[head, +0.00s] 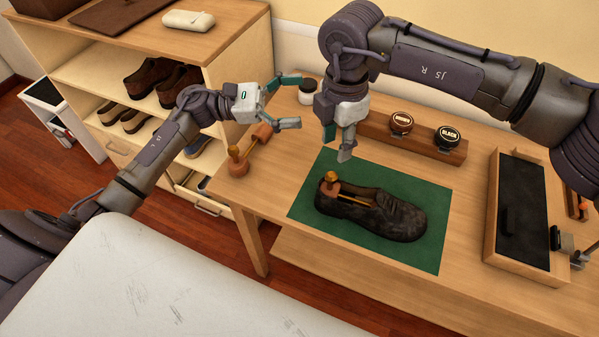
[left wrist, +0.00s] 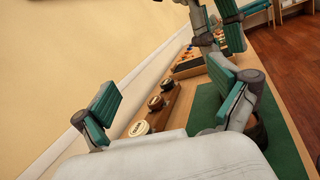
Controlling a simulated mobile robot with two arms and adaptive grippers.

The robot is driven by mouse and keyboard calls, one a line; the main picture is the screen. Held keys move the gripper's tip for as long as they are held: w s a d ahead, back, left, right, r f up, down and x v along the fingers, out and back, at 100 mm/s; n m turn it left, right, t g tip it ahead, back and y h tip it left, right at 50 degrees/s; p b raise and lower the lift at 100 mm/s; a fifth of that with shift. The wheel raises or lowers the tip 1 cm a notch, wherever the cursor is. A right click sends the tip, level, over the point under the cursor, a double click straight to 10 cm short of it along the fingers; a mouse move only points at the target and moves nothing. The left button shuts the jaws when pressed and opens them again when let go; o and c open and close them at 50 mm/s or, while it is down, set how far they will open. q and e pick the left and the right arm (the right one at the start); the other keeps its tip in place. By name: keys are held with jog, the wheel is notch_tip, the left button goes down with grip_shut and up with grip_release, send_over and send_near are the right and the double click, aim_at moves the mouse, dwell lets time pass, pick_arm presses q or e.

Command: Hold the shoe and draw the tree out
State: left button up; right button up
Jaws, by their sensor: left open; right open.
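A dark, worn shoe (head: 400,217) lies on a green mat (head: 428,258), toe to the right. A wooden shoe tree (head: 329,190) sits in it, with its knob and heel block showing at the heel and a rod running forward; its front is hidden inside. My right gripper (head: 338,143) is open and empty, pointing down above the mat behind the shoe's heel end. My left gripper (head: 290,101) is open and empty over the table's left part, apart from the shoe. In the left wrist view its spread teal fingers frame the table, and a finger hides most of the shoe.
Another wooden shoe tree (head: 249,147) is on the table below my left gripper. A dark-lined tray (head: 524,212) is at right. Shelves with shoes stand left.

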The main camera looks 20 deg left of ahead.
aim_at(328, 190)
pick_arm(q)
jog(key=s+d+f+g+y, duration=0.1)
jog(key=s+f+g, duration=0.1)
jog(key=f, duration=0.3)
jog(key=s+d+f+g+y, duration=0.1)
jog(key=f+g+y, duration=0.1)
jog(key=f, duration=0.3)
jog(key=s+d+f+m+g+y, duration=0.1)
jog(key=s+f+g, duration=0.1)
jog(key=f, duration=0.4)
jog(key=shift+s+d+y, duration=0.25)
jog(key=shift+s+y, duration=0.05)
jog(key=shift+s, duration=0.05)
jog(key=shift+d+f, duration=0.15)
jog(key=shift+d, duration=0.15)
jog(key=x, duration=0.6)
jog(key=shift+d+f, duration=0.15)
jog(key=shift+d, duration=0.1)
